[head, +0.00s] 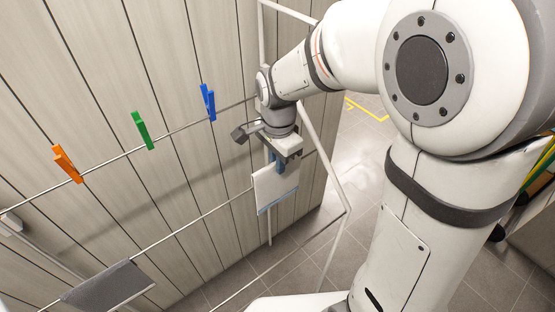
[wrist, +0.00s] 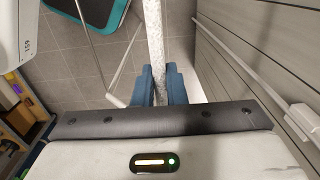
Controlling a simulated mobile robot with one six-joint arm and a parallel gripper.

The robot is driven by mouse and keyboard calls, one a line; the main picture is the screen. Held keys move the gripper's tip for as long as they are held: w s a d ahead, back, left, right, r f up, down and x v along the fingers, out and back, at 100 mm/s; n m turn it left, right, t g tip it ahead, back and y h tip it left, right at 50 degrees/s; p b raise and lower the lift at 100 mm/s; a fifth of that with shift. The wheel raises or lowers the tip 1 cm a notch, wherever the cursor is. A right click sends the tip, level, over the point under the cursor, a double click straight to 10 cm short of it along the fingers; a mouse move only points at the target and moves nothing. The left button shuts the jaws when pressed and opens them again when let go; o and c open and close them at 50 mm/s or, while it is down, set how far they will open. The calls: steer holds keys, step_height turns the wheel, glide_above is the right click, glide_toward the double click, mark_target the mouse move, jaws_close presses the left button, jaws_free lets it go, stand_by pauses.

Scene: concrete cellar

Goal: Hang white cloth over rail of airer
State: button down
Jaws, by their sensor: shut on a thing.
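The white cloth (head: 275,190), with a blue stripe along its lower edge, hangs flat below my gripper (head: 278,161). In the wrist view the cloth (wrist: 155,42) shows nearly edge-on between the blue fingers of my gripper (wrist: 161,88), which are shut on it. The airer has a white frame (head: 334,246) and thin rails. Its middle rail (head: 200,217) runs to the cloth's left edge and shows again on its right. The cloth hides the rail between, and I cannot tell whether it touches the rail.
Orange (head: 67,164), green (head: 142,131) and blue (head: 208,102) pegs sit on the back rail. A grey cloth (head: 108,288) hangs over the middle rail at lower left. A panelled wall (head: 90,80) stands close behind. A teal-rimmed object (wrist: 92,12) lies at the top of the wrist view.

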steer(key=shift+f+b, duration=1.35)
steer(key=shift+f, duration=0.5)
steer(key=c, duration=1.4)
jaws_free()
steer(key=shift+r, duration=0.1)
step_height(320, 180, up, 8)
steer(key=shift+f, duration=0.15)
steer(key=shift+d, duration=0.1)
